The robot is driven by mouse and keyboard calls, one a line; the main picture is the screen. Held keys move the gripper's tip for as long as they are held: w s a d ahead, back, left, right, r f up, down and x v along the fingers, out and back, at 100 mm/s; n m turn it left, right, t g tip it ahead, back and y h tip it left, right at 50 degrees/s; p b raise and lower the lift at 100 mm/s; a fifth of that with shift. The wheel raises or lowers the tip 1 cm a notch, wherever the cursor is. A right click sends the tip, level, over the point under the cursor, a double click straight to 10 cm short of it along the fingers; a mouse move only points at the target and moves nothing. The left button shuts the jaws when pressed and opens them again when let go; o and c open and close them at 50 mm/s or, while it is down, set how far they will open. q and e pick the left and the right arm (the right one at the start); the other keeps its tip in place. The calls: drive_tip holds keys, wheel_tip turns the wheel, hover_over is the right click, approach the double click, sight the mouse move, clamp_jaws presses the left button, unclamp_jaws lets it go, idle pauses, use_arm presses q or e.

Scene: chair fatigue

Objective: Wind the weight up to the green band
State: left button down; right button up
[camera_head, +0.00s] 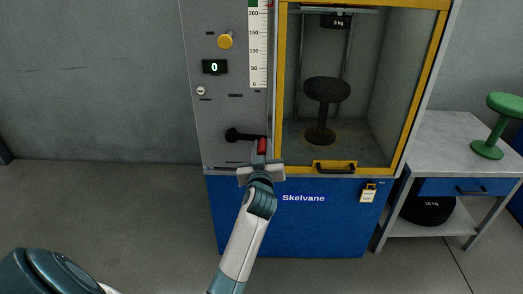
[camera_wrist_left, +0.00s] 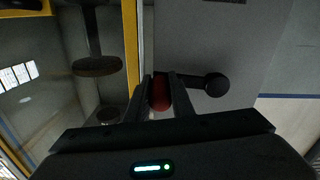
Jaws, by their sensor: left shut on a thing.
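A black crank (camera_head: 246,136) with a red grip (camera_head: 262,145) sits low on the grey control panel. Its hub is at the left and the arm points right. My left gripper (camera_head: 261,155) is shut on the red grip. In the left wrist view the red grip (camera_wrist_left: 161,92) is between the two fingers, with the black hub (camera_wrist_left: 216,84) to the right. The weight (camera_head: 336,21), marked in kg, hangs at the top of the yellow-framed cabinet above a black stool (camera_head: 326,95). The scale (camera_head: 258,50) shows part of a green band (camera_head: 253,3) at the picture's top edge. My right gripper is not in view.
The panel has a yellow knob (camera_head: 225,41), a display reading 0 (camera_head: 214,67) and a small key switch (camera_head: 201,91). The cabinet door has a black handle (camera_head: 335,168). A side table (camera_head: 440,150) with a green stool (camera_head: 503,118) stands at the right. The floor at left is clear.

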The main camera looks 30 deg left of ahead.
use_arm(q)
drive_tip(key=shift+r+n+p, duration=0.3)
drive_tip(key=shift+r+n, duration=0.4)
drive_tip(key=shift+r, duration=0.05)
drive_tip(key=c, duration=1.5)
unclamp_jaws()
drive_tip(key=shift+c, duration=0.2)
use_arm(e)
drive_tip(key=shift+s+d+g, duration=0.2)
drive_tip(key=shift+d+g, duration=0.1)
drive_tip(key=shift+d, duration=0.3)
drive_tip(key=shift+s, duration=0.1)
